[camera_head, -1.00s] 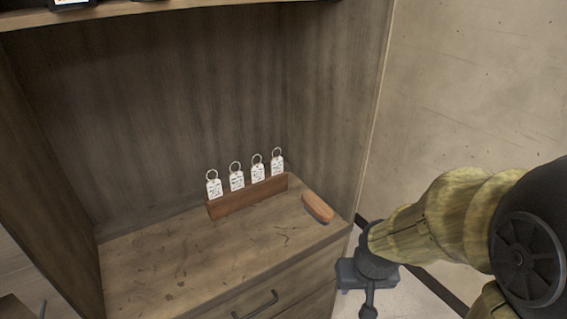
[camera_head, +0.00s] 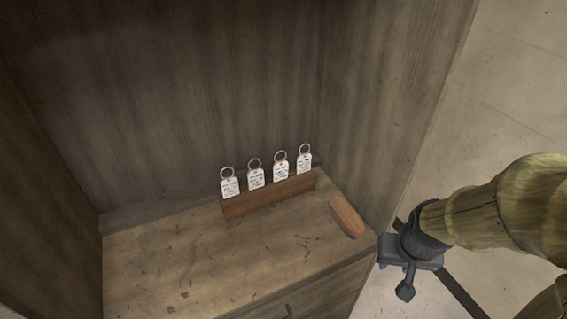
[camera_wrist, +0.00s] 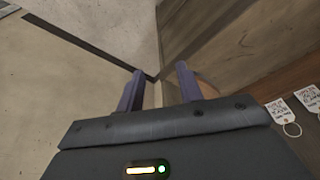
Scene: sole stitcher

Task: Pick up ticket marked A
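Several white tickets with metal rings stand in a row in a wooden holder (camera_head: 270,195) on the cabinet's surface. From left to right in the head view are the first ticket (camera_head: 230,187), the second (camera_head: 256,178), the third (camera_head: 281,170) and the last (camera_head: 304,162). Their print is too small to tell which is marked A. Two tickets show at the right of the wrist view, one (camera_wrist: 280,110) near my gripper and one (camera_wrist: 309,98) at the edge. My gripper (camera_wrist: 160,85) is open and empty, outside the cabinet's right side and apart from the tickets.
A brown brush-like block (camera_head: 347,216) lies right of the holder near the surface's edge. The cabinet's right wall (camera_head: 400,100) stands behind and beside it. The surface (camera_head: 190,265) in front of the holder is clear.

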